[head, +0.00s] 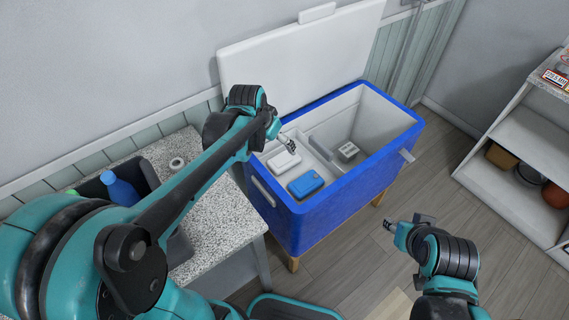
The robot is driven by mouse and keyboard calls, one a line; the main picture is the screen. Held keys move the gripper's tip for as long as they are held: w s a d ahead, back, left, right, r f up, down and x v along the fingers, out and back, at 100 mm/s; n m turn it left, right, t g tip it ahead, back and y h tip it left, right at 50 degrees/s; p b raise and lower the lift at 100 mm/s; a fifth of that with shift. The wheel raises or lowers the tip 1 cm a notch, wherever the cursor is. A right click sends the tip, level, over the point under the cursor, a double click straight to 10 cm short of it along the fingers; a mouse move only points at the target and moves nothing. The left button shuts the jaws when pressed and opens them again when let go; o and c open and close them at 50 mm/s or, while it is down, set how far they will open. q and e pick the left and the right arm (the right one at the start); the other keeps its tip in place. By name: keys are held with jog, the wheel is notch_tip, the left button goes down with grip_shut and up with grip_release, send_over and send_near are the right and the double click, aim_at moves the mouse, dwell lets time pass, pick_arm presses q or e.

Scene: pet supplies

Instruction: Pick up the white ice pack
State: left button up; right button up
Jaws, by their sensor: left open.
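The white ice pack (283,162) lies inside the open blue cooler (316,222), on a raised white section at its left end. A blue ice pack (305,184) lies just in front of it. My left gripper (290,147) is open and reaches over the cooler's left rim, right above the white ice pack. I cannot tell whether its fingertips touch the pack. My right gripper (394,226) is in front of the cooler, over the floor and away from both packs. Its finger opening is too small to make out.
The cooler's white lid (290,52) stands open against the wall. A small white block (348,151) is deeper inside. A speckled counter (222,215) with a dark bin holding a blue bottle (119,188) is at left. Shelves (515,150) stand at right.

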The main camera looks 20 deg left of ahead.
pick_arm(q)
jog(key=w+a+f+m+g+b, duration=0.1)
jog(key=w+a+f+m, duration=0.1)
jog(key=w+f, duration=0.95)
jog(key=m+g+h+b, duration=0.1)
jog(key=m+b, duration=0.1)
send_over(283, 159)
jog(key=s, duration=0.2)
jog(key=f, duration=1.6)
jog(key=shift+w+a, duration=0.1)
jog(key=shift+a, duration=0.1)
jog(key=b+x, duration=0.2)
jog(key=x, duration=0.3)
jog(key=shift+w+a+b, duration=0.15)
jog(key=shift+w+b, duration=0.05)
jog(key=shift+b, duration=0.1)
jog(key=shift+r, duration=0.1)
jog(key=shift+c, duration=0.7)
jog(key=c, duration=1.4)
